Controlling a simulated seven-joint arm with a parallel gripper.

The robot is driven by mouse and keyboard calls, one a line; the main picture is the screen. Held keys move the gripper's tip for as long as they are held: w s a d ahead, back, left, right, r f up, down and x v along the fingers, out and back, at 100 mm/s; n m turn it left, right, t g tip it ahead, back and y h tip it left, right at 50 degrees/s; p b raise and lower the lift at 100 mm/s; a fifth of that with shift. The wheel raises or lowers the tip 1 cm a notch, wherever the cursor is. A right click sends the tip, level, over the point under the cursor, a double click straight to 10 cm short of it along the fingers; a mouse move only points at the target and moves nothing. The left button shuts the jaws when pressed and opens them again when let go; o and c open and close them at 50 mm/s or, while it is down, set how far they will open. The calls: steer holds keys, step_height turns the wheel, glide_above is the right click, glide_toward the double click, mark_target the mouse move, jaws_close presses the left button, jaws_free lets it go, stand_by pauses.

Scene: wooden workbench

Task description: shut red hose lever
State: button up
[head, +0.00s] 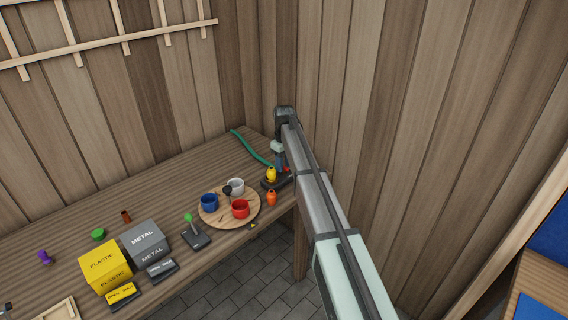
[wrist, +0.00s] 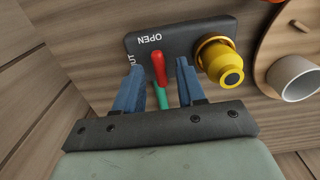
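The red hose lever (wrist: 159,70) stands on a dark plate (wrist: 189,37) in the wrist view. The plate carries the word OPEN and a second word, partly hidden, ending in UT. My gripper (wrist: 158,75) has its two blue fingers apart, one on each side of the lever, with gaps visible on both sides. The green hose (wrist: 164,99) shows between the fingers below the lever. The green hose (head: 249,146) runs left along the bench there.
A yellow knob-like piece (wrist: 220,62) is close to the right finger. A round wooden board (head: 247,213) with several mugs lies nearby. An orange object (head: 271,197) stands near the bench's front edge. Yellow (head: 104,265) and grey (head: 144,240) boxes stand farther left.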

jaws_close()
stand_by(0.3)
steer(key=shift+m, duration=0.3)
steer(key=m, duration=0.3)
steer(key=shift+m, duration=0.3)
steer(key=m, duration=1.3)
steer(key=shift+m, duration=0.3)
